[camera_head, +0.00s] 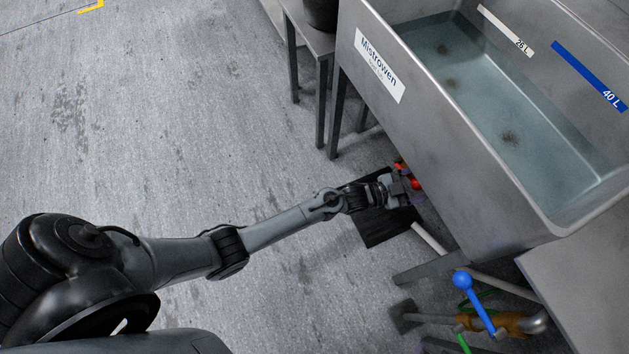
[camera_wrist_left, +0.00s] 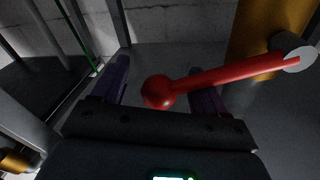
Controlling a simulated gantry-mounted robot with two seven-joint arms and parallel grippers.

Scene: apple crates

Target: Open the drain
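A red lever (camera_wrist_left: 225,75) with a ball end (camera_wrist_left: 158,92) runs from a brass-coloured pipe (camera_wrist_left: 262,45) in the left wrist view. My left gripper (camera_wrist_left: 162,92) is open, its purple fingers apart. The ball end appears between the fingers, and the lever crosses the right finger; I cannot tell whether they touch. In the head view my left gripper (camera_head: 408,190) is low beside the tank, with red parts (camera_head: 416,184) showing at its tip. The metal tank (camera_head: 450,150) holds clear water (camera_head: 500,115) with several dark spots on its bottom. My right gripper is not in view.
A blue ball-ended lever (camera_head: 475,300) and a green lever (camera_head: 462,343) sit on pipework at the lower right. Metal legs (camera_head: 338,110), a side table (camera_head: 305,25) and a dark floor patch (camera_head: 385,232) are near. The floor (camera_head: 180,120) to the left is clear.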

